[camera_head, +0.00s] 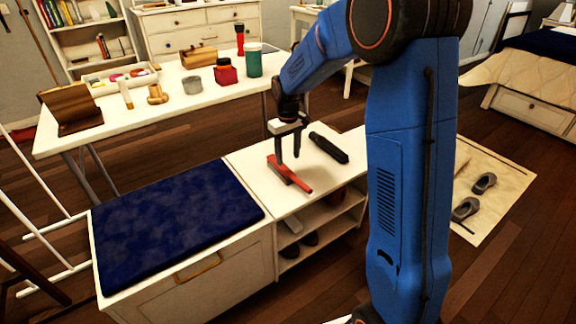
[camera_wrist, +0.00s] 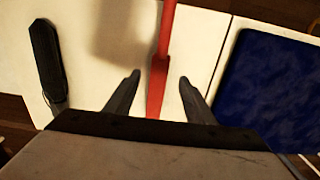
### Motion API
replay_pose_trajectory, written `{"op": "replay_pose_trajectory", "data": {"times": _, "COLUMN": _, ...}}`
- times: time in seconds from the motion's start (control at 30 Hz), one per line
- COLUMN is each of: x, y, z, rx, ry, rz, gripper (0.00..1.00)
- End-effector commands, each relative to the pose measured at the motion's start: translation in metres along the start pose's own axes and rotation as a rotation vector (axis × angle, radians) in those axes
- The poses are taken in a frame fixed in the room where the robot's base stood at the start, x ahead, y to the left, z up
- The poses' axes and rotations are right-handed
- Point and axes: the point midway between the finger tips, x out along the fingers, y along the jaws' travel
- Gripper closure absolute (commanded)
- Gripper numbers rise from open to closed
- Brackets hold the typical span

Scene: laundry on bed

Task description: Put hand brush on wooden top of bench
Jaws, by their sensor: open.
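The red hand brush (camera_head: 291,175) lies on the bare white top of the bench (camera_head: 326,180), to the right of the blue cushion. My gripper (camera_head: 288,160) is open and points down just over the brush. In the wrist view the red brush (camera_wrist: 161,65) runs lengthwise between the two open fingers (camera_wrist: 160,77), with visible space on both sides. I cannot tell how far above the top the fingertips are. The brush's underside is mostly hidden.
A black elongated object (camera_head: 328,147) lies on the same bench top, behind and right of the brush. The blue cushion (camera_head: 175,225) covers the bench's left part. Shoes stand on the shelf below. A white table (camera_head: 130,112) with several items stands behind.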

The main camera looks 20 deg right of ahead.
Motion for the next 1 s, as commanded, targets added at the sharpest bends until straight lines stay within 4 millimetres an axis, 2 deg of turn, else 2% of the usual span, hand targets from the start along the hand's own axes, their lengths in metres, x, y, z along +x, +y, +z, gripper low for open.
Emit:
{"op": "replay_pose_trajectory", "data": {"times": 0.13, "x": -0.018, "y": 0.0, "z": -0.001, "rx": 0.0, "ry": 0.002, "rz": 0.001, "gripper": 0.51}}
{"op": "replay_pose_trajectory", "data": {"times": 0.4, "x": -0.028, "y": 0.0, "z": 0.001, "rx": 0.001, "ry": 0.001, "rz": 0.0, "gripper": 0.51}}
{"op": "replay_pose_trajectory", "data": {"times": 0.53, "x": -0.04, "y": -0.001, "z": 0.011, "rx": 0.009, "ry": 0.015, "rz": 0.004, "gripper": 0.51}}
{"op": "replay_pose_trajectory", "data": {"times": 0.67, "x": -0.064, "y": -0.004, "z": 0.036, "rx": 0.03, "ry": 0.044, "rz": 0.01, "gripper": 0.51}}
{"op": "replay_pose_trajectory", "data": {"times": 0.8, "x": -0.092, "y": -0.008, "z": 0.072, "rx": 0.059, "ry": 0.082, "rz": 0.018, "gripper": 0.51}}
{"op": "replay_pose_trajectory", "data": {"times": 1.0, "x": -0.124, "y": -0.016, "z": 0.125, "rx": 0.1, "ry": 0.135, "rz": 0.029, "gripper": 0.51}}
